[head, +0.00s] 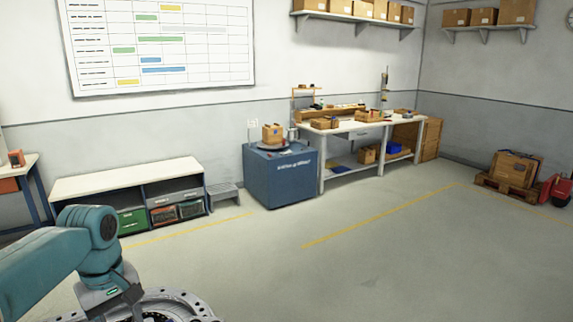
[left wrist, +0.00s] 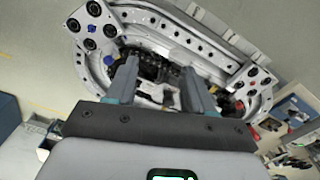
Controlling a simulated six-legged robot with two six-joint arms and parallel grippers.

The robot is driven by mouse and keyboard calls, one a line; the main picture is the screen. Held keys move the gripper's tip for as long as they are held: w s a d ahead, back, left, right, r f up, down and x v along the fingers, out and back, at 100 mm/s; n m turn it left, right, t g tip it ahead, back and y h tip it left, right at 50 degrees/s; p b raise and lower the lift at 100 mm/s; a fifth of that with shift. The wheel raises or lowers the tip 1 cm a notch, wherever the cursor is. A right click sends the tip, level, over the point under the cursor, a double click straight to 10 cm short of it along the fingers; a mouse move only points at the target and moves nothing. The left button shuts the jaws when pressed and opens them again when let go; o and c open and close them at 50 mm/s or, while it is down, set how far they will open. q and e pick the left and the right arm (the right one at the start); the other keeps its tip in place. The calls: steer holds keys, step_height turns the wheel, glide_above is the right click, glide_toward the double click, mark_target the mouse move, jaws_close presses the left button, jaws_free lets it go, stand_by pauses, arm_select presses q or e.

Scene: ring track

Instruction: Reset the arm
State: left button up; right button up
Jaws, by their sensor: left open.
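My left arm comes in from the lower left in the head view, teal and bent, with its wrist pointing down. In the left wrist view my left gripper (left wrist: 160,92) shows two teal-grey fingers spread well apart. Nothing is held between them. In the head view the fingertips are not clearly seen at the bottom edge. My right arm and right gripper are in neither view.
A low white bench (head: 125,179) with bins stands at the left wall. A blue cabinet (head: 285,185) carries a box (head: 272,133). A pallet (head: 506,188) with a box is far right. The grey floor (head: 400,260) ahead is clear.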

arm_select(q)
steer(key=s+d+f+m+h, duration=0.15)
steer(key=d+f, duration=0.25)
steer(key=f, duration=0.5)
steer(key=s+d+f+m+h+b, duration=0.15)
steer(key=d+f, duration=0.25)
steer(key=f, duration=0.6)
steer(key=d+f+m+p, duration=0.1)
steer(key=d+f+m, duration=0.3)
steer(key=f, duration=0.5)
steer(key=s+d+f, duration=0.3)
steer(key=s+f, duration=0.2)
steer(key=s, duration=0.4)
steer(key=s+d+f+m+h+b, duration=0.1)
steer(key=s+d+f, duration=0.3)
steer(key=s, duration=0.5)
step_height(320, 180, down, 2)
steer(key=shift+f, duration=0.25)
